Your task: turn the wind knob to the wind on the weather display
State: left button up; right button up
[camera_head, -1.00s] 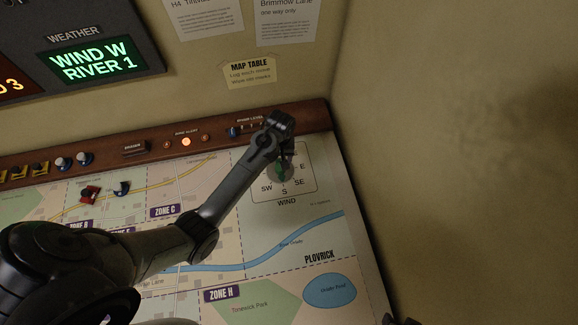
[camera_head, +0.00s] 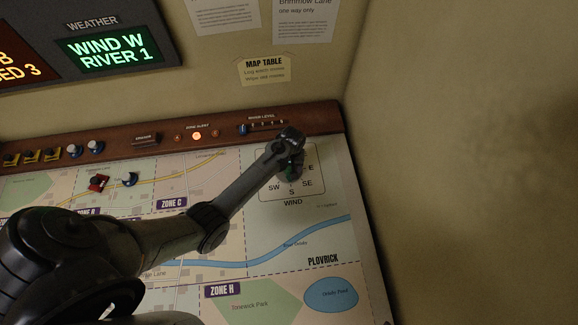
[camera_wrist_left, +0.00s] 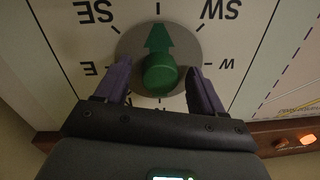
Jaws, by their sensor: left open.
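The weather display (camera_head: 112,52) reads WIND W and RIVER 1 in green letters. The wind knob is green with an arrow-shaped pointer on a grey disc; it shows in the left wrist view (camera_wrist_left: 160,68), where its arrow points to S. W lies to the right of the knob in that view and E to the left. My left gripper (camera_head: 291,170) is over the wind dial, hiding most of the knob in the head view. In the left wrist view its two purple fingers are open, one on either side of the knob, with gaps visible. My right gripper is not in view.
The dial lies on the map table (camera_head: 290,235), against a wooden rail (camera_head: 320,122) with a river level slider (camera_head: 243,129) and a lit orange lamp (camera_head: 197,135). A red piece (camera_head: 99,182) and a blue one lie on the map. A wall stands to the right.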

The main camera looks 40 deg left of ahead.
pick_arm(q)
jog(key=shift+c, duration=0.3)
jog(key=c, duration=1)
